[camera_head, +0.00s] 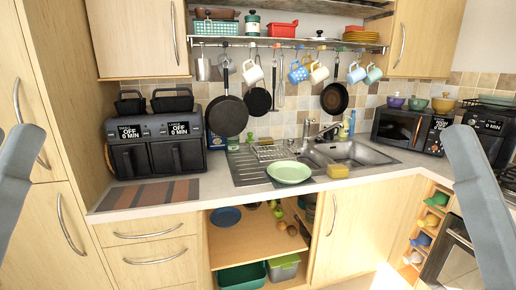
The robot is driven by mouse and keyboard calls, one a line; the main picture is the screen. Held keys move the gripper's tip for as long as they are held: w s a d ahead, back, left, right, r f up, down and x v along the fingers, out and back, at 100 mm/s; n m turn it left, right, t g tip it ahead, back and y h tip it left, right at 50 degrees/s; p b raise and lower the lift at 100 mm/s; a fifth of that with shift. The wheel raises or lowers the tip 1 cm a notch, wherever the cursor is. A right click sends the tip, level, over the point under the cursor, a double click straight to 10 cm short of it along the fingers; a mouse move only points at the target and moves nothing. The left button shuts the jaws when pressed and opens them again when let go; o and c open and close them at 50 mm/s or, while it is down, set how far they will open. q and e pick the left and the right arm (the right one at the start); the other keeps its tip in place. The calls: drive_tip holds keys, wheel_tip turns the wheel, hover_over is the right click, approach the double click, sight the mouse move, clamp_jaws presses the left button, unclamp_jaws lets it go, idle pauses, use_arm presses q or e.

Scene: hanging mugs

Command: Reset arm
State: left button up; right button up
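My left arm (14,185) shows as a grey link at the left edge, and my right arm (482,205) as a grey link at the right edge. Both stand in front of the counter, clear of everything on it. Neither gripper's fingers show. Several mugs hang from the rail under the wall shelf: a white mug (252,73), a blue patterned mug (298,72), a white mug with a yellow handle (318,74), a white mug with a blue handle (356,75) and a light teal mug (373,75).
Dark pans (228,115) hang beside the mugs. A pale green plate (289,172) and a yellow sponge (337,170) sit by the sink (350,153). A double air fryer (155,143) stands left, a microwave (400,129) right. A striped mat (148,194) lies on the counter.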

wheel_tip(320, 180, up, 25)
drive_tip(key=p, duration=2.1)
drive_tip(key=shift+f, duration=0.15)
wheel_tip(320, 180, down, 61)
drive_tip(key=b, duration=6)
drive_tip(key=shift+r, duration=0.2)
